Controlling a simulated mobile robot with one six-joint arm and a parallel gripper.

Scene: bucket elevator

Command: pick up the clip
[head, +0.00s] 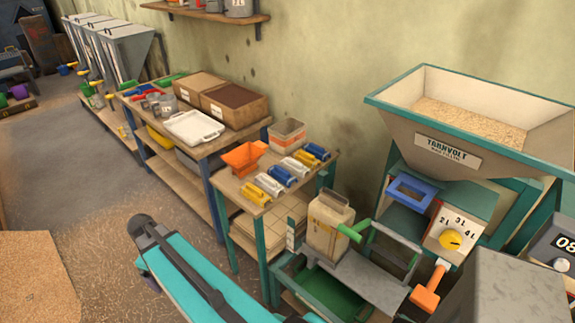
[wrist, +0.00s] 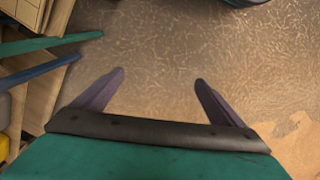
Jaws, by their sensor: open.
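No single thing can be told for certain as the clip. Several small yellow, blue and white clip-like pieces (head: 268,184) lie in rows on the small teal-legged table (head: 238,197) in the head view. My gripper (wrist: 160,78) is open and empty in the wrist view, its two dark fingers spread wide over bare floor. In the head view my teal arm reaches in from the bottom, left of and apart from the small table. No clip shows between the fingers.
An orange bin (head: 243,158) and a grey-orange box (head: 287,134) stand on the small table. A workbench with a white tray (head: 194,126) is behind it. The floor (head: 75,175) at left is clear.

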